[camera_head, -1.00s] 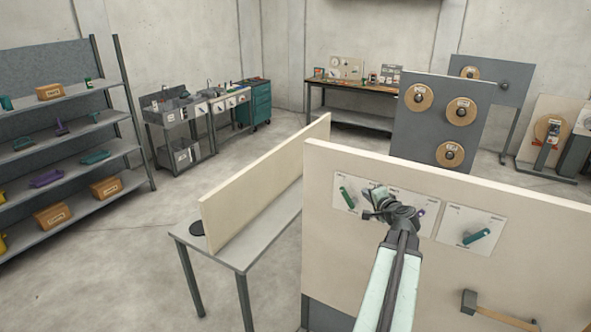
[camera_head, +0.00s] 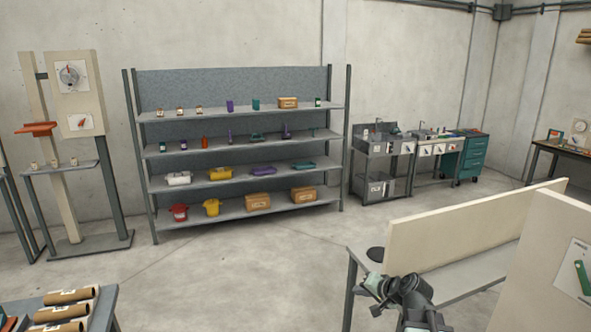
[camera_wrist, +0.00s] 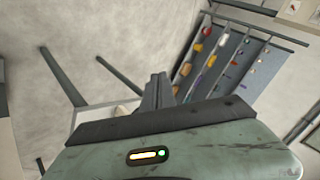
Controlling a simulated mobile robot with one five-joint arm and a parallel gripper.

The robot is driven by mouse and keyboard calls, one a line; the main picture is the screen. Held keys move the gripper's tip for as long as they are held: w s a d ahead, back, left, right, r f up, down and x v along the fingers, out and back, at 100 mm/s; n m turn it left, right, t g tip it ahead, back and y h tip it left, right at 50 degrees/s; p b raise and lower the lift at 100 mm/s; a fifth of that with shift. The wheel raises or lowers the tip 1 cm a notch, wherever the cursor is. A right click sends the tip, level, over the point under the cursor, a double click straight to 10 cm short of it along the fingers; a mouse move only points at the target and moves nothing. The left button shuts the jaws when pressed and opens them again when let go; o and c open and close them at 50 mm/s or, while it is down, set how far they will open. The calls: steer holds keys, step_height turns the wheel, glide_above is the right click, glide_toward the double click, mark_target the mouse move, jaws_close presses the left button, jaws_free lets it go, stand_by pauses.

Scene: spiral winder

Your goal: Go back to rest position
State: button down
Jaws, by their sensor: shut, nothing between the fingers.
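My gripper (camera_head: 370,290) shows at the lower right of the head view, at the end of my arm, in front of the end of a grey table. It holds nothing. In the wrist view the dark fingers (camera_wrist: 157,92) are together above the green gripper body, with floor and a shelf beyond them. No object touches the fingers.
A grey table (camera_head: 455,280) with an upright cream board (camera_head: 470,228) stands close to my arm. A stocked shelf rack (camera_head: 240,213) stands at the back. The floor between is clear.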

steer(key=s+a+f+n+g+h+b, duration=0.1)
steer(key=s+a+f+n+g+b, duration=0.3)
steer(key=s+a+f, duration=0.65)
steer(key=s+d+f+n+g+h+p, duration=0.1)
steer(key=s+d+f+n+g+h, duration=0.1)
steer(key=s+d+g+h, duration=0.1)
steer(key=s+d+g, duration=0.1)
steer(key=s+g, duration=0.1)
steer(key=s, duration=0.1)
steer(key=shift+d+f+h, duration=0.15)
steer(key=shift+d+h, duration=0.15)
steer(key=shift+d, duration=0.1)
